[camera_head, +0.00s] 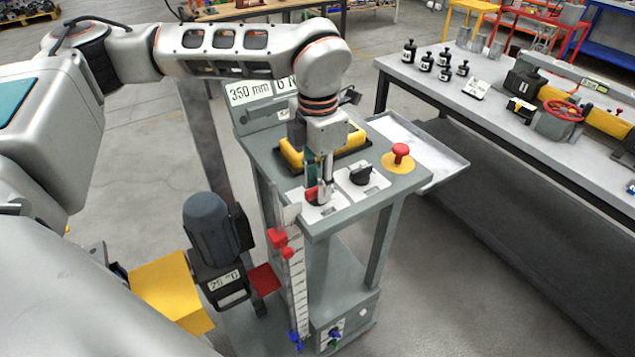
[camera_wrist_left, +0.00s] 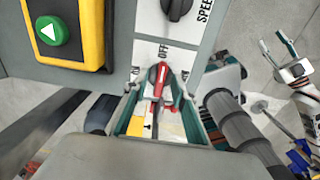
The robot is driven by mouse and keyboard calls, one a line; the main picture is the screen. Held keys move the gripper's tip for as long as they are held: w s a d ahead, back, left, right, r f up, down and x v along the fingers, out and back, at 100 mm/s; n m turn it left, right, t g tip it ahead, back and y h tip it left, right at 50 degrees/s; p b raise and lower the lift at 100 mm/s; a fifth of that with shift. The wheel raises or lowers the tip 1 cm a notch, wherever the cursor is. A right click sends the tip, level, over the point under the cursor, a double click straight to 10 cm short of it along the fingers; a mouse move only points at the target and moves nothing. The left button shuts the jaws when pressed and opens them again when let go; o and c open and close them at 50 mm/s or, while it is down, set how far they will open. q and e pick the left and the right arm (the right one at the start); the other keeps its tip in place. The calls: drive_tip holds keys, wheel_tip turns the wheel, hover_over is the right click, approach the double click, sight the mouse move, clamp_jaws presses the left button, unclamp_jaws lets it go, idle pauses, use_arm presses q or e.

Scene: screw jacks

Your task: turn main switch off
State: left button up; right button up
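The main switch is a red handle (camera_wrist_left: 158,80) on a white plate with an OFF label above it in the left wrist view. The handle points up toward OFF. In the head view the red handle (camera_head: 312,194) shows partly behind my left gripper (camera_head: 321,178), which points down at the console top. In the left wrist view the teal-padded fingers of my left gripper (camera_wrist_left: 157,108) stand on both sides of the handle, with gaps visible. I cannot tell whether either finger touches it. My right gripper (camera_wrist_left: 275,44) shows at the right there, fingers apart and empty.
A black speed knob (camera_head: 361,175) sits beside the switch. A red mushroom button (camera_head: 401,152) on a yellow disc is farther right. A yellow-framed box with a green button (camera_wrist_left: 53,31) is close by. A workbench (camera_head: 520,135) stands to the right.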

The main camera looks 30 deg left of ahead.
idle(0.3)
use_arm(q)
wheel_tip(320, 180, up, 12)
idle(0.5)
drive_tip(key=shift+s, duration=0.1)
idle(0.3)
